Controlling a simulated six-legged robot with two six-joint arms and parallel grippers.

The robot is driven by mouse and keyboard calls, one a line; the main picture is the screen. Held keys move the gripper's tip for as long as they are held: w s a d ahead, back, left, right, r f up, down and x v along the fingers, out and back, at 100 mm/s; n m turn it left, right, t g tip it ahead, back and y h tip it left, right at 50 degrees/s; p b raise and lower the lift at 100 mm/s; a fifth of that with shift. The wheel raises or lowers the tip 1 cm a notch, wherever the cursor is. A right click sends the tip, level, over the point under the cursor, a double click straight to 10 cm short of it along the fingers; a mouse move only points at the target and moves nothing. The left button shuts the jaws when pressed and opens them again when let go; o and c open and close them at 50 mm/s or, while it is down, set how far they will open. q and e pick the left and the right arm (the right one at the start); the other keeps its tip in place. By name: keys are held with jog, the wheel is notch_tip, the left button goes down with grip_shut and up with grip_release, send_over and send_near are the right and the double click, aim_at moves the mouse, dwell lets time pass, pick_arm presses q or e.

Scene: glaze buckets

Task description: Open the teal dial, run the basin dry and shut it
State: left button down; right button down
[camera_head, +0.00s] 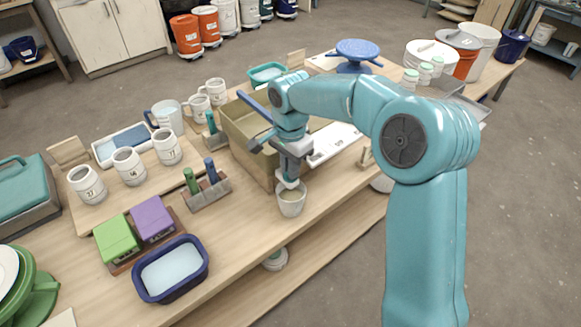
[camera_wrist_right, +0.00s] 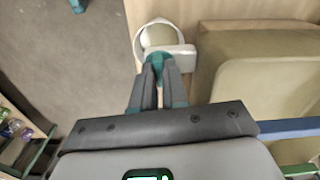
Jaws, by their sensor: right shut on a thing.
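The tan basin (camera_head: 237,143) stands on the wooden table in the head view, partly hidden by my right arm. Its wall fills the right side of the right wrist view (camera_wrist_right: 262,80). My right gripper (camera_head: 288,178) is at the basin's near end, low, shut on the teal dial (camera_wrist_right: 158,60), which sits between the fingertips in the wrist view. A pale tap body (camera_wrist_right: 182,50) is beside the dial. A white cup (camera_head: 291,202) stands directly below, near the table edge; the wrist view shows pale olive contents in it (camera_wrist_right: 157,36). My left gripper is not in view.
Left of the basin are a holder (camera_head: 209,192) with green and blue handles, white mugs (camera_head: 129,167) and a navy tub (camera_head: 171,268). A blue bar (camera_head: 256,108) crosses the basin. A blue turntable (camera_head: 357,49) stands behind. The floor (camera_head: 515,210) on the right is clear.

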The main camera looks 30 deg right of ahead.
jog(key=shift+m, duration=0.6)
jog(key=shift+r, duration=0.1)
jog(key=c, duration=1.4)
grip_release()
jog(key=shift+c, duration=0.2)
notch_tip(320, 180, up, 16)
jog(key=p, duration=0.1)
jog(key=shift+r+p, duration=0.15)
jog(key=shift+p, duration=0.2)
